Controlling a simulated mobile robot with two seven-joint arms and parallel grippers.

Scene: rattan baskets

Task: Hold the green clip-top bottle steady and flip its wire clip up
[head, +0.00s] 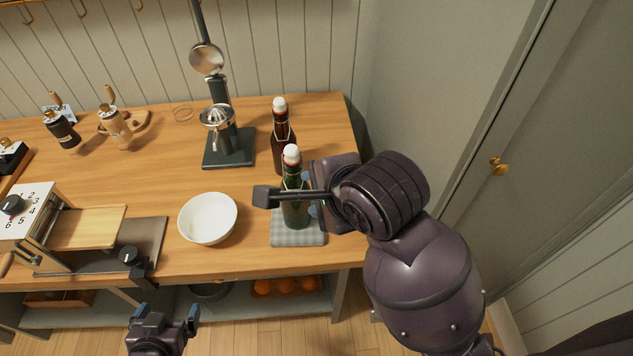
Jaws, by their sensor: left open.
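The green clip-top bottle (294,214) stands upright on a grey checked mat (298,240) near the table's right front. Its white stopper (291,152) sits on the neck; the wire clip is too small to make out clearly. My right gripper (312,195) is at the bottle's right side, with blue finger pads close against it. A dark bar of my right arm crosses in front of the bottle, so I cannot tell how firmly the fingers touch. My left gripper (166,316) is open and empty, low in front of the table's edge, away from the bottle.
A brown clip-top bottle (283,150) stands just behind the green one. A white bowl (208,219) is to its left. A citrus press (228,145) stands behind the bowl. A slicer-like device (88,228) fills the left front. A cabinet wall lies right.

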